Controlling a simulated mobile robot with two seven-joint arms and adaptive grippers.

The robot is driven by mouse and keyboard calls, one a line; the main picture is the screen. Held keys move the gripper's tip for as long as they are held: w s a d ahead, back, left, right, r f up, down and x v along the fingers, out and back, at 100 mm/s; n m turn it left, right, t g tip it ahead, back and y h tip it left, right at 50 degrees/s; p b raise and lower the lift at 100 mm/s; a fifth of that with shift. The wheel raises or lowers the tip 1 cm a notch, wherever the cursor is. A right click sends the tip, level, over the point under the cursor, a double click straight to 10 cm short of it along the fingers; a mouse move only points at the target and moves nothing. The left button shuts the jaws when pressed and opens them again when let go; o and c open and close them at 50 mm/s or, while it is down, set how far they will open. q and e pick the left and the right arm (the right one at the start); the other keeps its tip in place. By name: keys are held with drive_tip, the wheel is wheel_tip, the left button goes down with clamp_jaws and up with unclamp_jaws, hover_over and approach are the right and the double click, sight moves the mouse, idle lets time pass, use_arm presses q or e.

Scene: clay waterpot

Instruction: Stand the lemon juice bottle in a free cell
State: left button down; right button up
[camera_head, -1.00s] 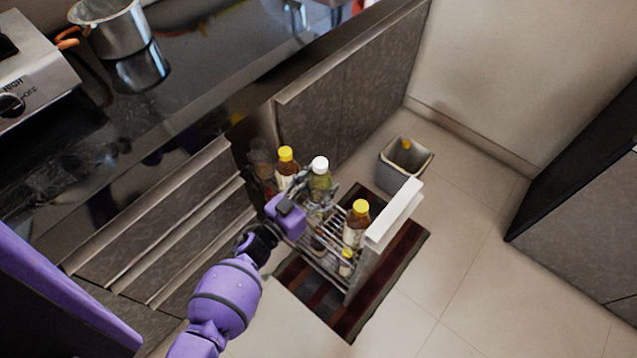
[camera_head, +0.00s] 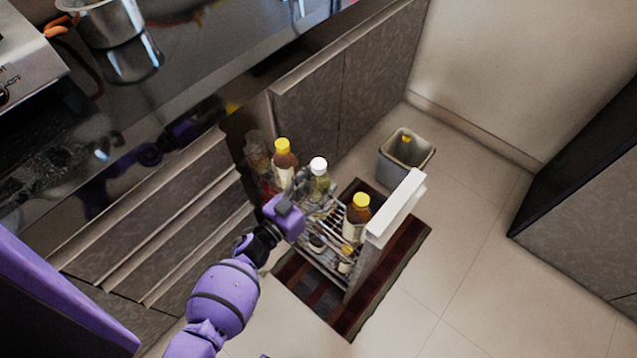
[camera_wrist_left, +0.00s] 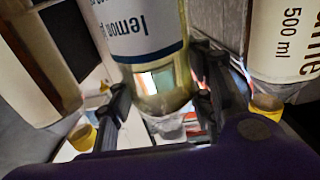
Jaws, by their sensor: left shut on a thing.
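The lemon juice bottle (camera_head: 319,186) is clear with a white cap. My left gripper (camera_head: 305,197) is shut on it, above the pull-out wire rack (camera_head: 322,262). The left wrist view shows its label reading "lemon" (camera_wrist_left: 140,30), with the gripper fingers (camera_wrist_left: 162,98) on either side of its body. It looks roughly upright, among the rack's other bottles. Whether its base touches the rack floor is hidden. A brown bottle with a yellow cap (camera_head: 357,221) stands at the rack's front end. Another yellow-capped bottle (camera_head: 284,172) stands towards the back. My right gripper is not in view.
A clear container (camera_head: 257,150) stands at the rack's cabinet end. The white-topped front panel (camera_head: 397,208) bounds the outer end. A bin (camera_head: 405,158) stands behind, and a striped mat (camera_head: 400,265) lies below.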

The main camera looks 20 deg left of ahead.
use_arm(q)
drive_tip(key=shift+r, duration=0.1)
drive_tip(key=c, duration=0.8)
unclamp_jaws()
drive_tip(key=shift+s+f, duration=0.1)
drive_tip(key=shift+f, duration=0.1)
drive_tip(key=v, duration=1.1)
drive_tip(key=shift+s+a+r, duration=0.15)
drive_tip(key=shift+s+r, duration=0.05)
drive_tip(key=shift+s, duration=0.2)
